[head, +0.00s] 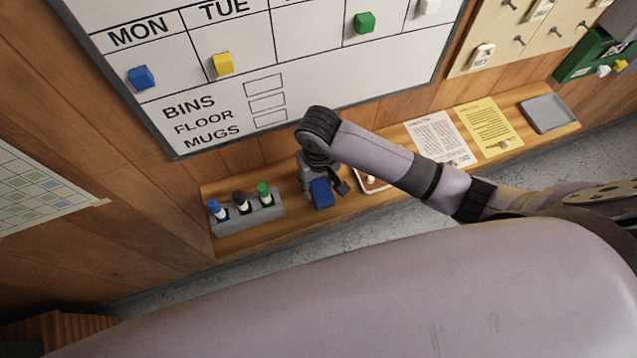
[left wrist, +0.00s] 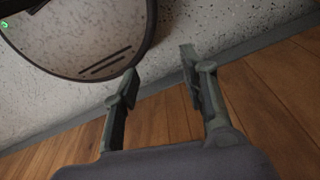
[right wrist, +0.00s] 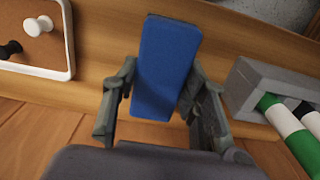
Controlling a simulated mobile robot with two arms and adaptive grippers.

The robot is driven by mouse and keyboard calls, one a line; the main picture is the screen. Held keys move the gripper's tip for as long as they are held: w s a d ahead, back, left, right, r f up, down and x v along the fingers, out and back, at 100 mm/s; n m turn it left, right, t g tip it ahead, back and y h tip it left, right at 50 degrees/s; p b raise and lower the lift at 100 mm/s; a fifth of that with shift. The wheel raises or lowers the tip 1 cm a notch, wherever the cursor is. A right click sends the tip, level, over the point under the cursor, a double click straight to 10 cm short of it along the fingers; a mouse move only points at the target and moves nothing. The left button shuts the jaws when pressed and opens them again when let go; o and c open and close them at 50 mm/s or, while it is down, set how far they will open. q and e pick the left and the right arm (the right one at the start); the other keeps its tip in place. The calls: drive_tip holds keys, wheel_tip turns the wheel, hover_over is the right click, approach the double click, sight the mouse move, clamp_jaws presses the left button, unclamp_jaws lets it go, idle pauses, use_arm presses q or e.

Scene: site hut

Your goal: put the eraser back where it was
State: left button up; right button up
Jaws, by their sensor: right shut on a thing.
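The blue eraser (head: 321,193) is at the wooden wall shelf, just right of the marker holder. My right gripper (head: 325,187) is shut on it from above. In the right wrist view the blue eraser (right wrist: 166,62) stands between the two fingers of my right gripper (right wrist: 160,88), its long side pointing away from my palm. I cannot tell whether it touches the shelf. My left gripper (left wrist: 158,82) shows only in the left wrist view, open and empty, with floor and wood planks beyond it.
The grey holder (head: 236,224) with blue, black and green markers stands close left of the eraser. A small pin board (right wrist: 66,45) lies on the other side. Two papers (head: 440,138) and a grey tray (head: 549,112) lie farther right on the shelf (head: 345,208). A whiteboard (head: 320,75) hangs above.

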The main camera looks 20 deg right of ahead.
drive_tip(key=shift+f, duration=0.95)
drive_tip(key=o, duration=1)
use_arm(q)
drive_tip(key=shift+s+r, duration=0.15)
drive_tip(key=shift+s, duration=0.45)
